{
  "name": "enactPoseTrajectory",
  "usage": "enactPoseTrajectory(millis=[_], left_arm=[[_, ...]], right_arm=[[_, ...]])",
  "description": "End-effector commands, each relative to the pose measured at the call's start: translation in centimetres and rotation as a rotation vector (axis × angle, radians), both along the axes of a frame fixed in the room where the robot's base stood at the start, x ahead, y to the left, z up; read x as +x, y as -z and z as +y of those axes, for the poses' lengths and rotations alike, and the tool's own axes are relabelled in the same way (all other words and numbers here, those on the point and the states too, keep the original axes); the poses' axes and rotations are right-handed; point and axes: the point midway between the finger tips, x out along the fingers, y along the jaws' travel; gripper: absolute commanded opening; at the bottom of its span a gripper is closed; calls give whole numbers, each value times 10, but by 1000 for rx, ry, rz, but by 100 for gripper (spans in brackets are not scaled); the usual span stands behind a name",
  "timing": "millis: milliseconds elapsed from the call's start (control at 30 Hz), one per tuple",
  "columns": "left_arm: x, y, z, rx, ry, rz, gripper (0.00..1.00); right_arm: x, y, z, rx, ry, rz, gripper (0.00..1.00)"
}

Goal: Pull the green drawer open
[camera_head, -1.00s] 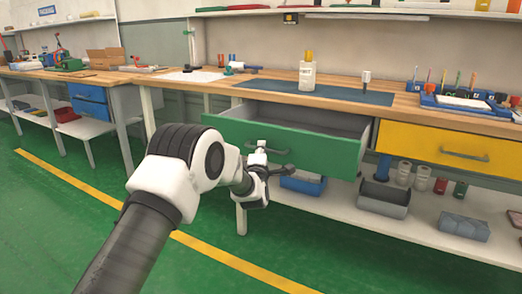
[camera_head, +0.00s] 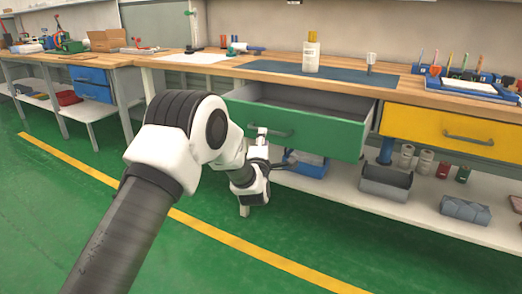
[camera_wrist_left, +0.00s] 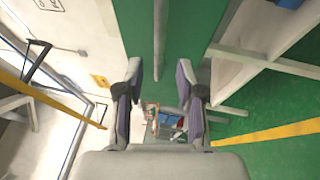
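The green drawer (camera_head: 300,134) stands pulled out under the workbench top, and its grey interior shows from above in the head view. Its bar handle (camera_head: 281,134) is on the green front. My left gripper (camera_head: 272,147) is in front of and slightly below the handle. In the left wrist view the two fingers of the left gripper (camera_wrist_left: 160,68) stand apart, with the handle (camera_wrist_left: 160,35) lined up with the gap between them and the green drawer front (camera_wrist_left: 190,30) behind. The fingers are not closed on the handle. My right gripper is not in view.
A yellow drawer (camera_head: 450,134) is shut on the right. The workbench (camera_head: 220,70) carries a bottle (camera_head: 311,52) and a blue mat (camera_head: 345,77). A lower shelf (camera_head: 420,210) holds bins and cans. The green floor (camera_head: 60,220) in front is clear.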

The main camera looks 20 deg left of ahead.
Motion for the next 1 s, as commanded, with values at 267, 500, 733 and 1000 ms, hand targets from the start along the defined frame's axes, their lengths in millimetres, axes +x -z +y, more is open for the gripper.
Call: enactPoseTrajectory(millis=[267,500,733,1000], left_arm=[[-57,11,-20,1,0,1,37],[-65,12,-23,-1,0,-1,37],[-65,12,-22,-1,0,-1,37],[-73,74,-21,-1,-2,98,37]], right_arm=[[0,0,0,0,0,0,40],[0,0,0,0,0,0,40],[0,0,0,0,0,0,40],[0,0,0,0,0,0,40]])
